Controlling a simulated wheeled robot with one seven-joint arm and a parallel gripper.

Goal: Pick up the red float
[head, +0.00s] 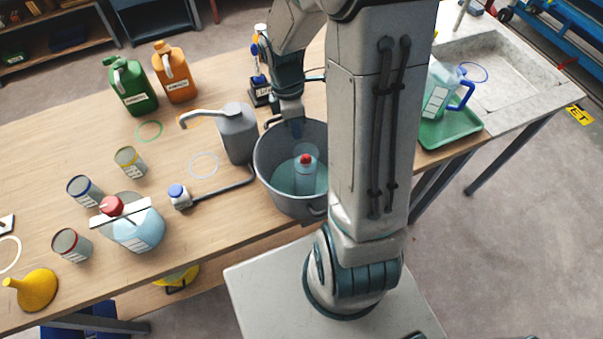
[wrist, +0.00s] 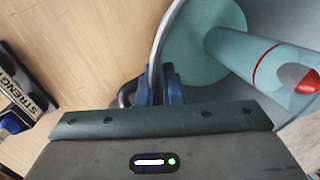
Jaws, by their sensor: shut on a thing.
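A red rounded piece (head: 305,159), the likely float, shows at the top of a clear cylinder (head: 305,182) inside the grey metal pot (head: 268,182). In the wrist view the red piece (wrist: 306,80) is at the right edge, beside a red ring line on the cylinder. My gripper (head: 296,130) is at the pot's far rim, apart from the red piece. In the wrist view my gripper's blue fingers (wrist: 160,85) are on either side of the pot rim (wrist: 163,38) and shut on it. Pale teal liquid or floor shows in the pot.
A grey spouted can (head: 237,135) stands close left of the pot. A labelled dark stand (wrist: 20,95) is left of my gripper. A clear jug with a red cap (head: 137,228) stands farther left. A green tray (head: 450,130) is at right, beyond my arm.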

